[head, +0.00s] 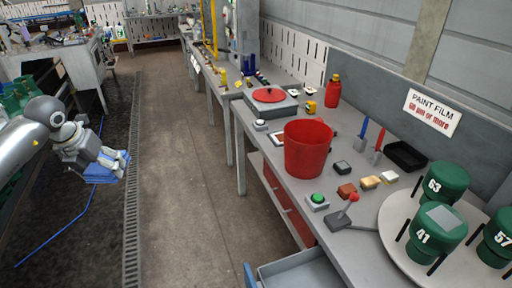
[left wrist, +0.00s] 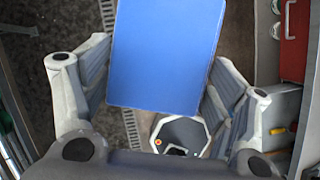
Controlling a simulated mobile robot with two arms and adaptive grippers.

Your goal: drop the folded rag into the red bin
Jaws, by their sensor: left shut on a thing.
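The red bin (head: 309,152) stands upright on the grey workbench, right of centre in the head view. The folded rag (head: 100,175) is blue and hangs in the jaws of my left gripper (head: 112,160). They are over the dark floor at the left, well apart from the bin. In the left wrist view the rag (left wrist: 165,50) is a flat blue block between the two grey fingers. The inside of the bin is mostly hidden by its near wall. My right gripper is out of view.
The workbench (head: 268,155) holds a green button (head: 317,199), a lever with a red knob (head: 352,198), small blocks, a red bottle (head: 333,91) and a turntable with numbered green canisters (head: 446,181). The floor (head: 180,150) between gripper and bench is clear. An open drawer (head: 310,270) juts out below.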

